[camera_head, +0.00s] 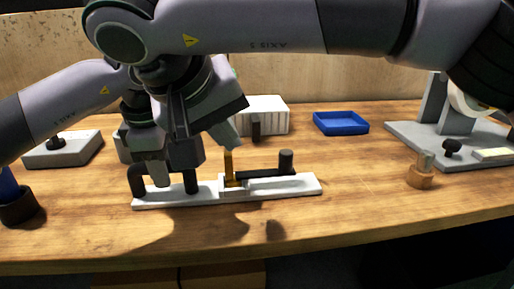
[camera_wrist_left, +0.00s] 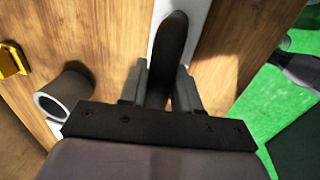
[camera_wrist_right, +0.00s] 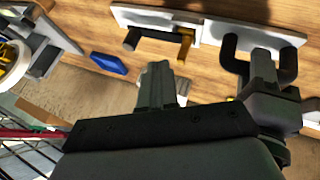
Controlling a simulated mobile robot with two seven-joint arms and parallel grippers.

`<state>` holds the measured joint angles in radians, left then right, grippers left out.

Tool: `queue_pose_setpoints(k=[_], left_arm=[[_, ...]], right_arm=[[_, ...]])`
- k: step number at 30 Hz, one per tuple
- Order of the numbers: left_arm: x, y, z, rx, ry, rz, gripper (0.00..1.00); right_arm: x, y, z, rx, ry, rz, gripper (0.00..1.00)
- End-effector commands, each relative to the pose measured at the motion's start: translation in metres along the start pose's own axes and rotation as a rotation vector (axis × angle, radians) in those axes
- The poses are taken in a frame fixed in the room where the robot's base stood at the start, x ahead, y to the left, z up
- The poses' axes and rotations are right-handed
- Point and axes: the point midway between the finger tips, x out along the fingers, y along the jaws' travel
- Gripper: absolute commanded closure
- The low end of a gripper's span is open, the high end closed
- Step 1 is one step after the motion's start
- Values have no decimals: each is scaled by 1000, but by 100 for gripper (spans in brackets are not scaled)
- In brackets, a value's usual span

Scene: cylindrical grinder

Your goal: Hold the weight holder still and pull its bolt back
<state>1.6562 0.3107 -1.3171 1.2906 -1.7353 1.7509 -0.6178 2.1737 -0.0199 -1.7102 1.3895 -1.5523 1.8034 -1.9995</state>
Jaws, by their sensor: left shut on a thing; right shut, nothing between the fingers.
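The weight holder is a long white plate (camera_head: 300,185) on the table, with a black U-shaped handle (camera_head: 190,183) at its left. An upright yellow piece (camera_head: 229,165) stands mid-plate. A black rod with an upright knob (camera_head: 286,160), apparently the bolt, runs right from it. My left gripper (camera_head: 160,178) is shut on the handle, which shows between its fingers in the left wrist view (camera_wrist_left: 170,50). My right gripper (camera_head: 228,138) is shut and empty, just above the yellow piece. In the right wrist view its fingertips (camera_wrist_right: 160,72) look apart from the plate (camera_wrist_right: 210,28), yellow piece (camera_wrist_right: 186,42) and knob (camera_wrist_right: 131,40).
A white ribbed box (camera_head: 265,112) stands behind the holder, with a blue tray (camera_head: 340,123) to its right. A copper-coloured cylinder (camera_head: 420,178) and a grey machine base (camera_head: 480,162) stand at right. A dark cup (camera_head: 18,208) is at far left. Table between knob and cylinder is clear.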

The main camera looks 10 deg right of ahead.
Motion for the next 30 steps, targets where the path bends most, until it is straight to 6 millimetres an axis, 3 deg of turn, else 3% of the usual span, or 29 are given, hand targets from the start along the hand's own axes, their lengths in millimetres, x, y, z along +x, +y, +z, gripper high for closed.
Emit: queue_pose_setpoints(k=[5, 15, 21, 30], left_arm=[[-1, 0, 0, 0, -1, 2, 100], [-1, 0, 0, -1, -1, 2, 100], [-1, 0, 0, -1, -1, 2, 100], [-1, 0, 0, -1, -1, 2, 100]], right_arm=[[27, 0, 1, 0, -4, 0, 100], [99, 0, 1, 0, -4, 0, 100], [110, 26, 0, 2, -2, -1, 100], [115, 35, 0, 0, -1, -2, 100]])
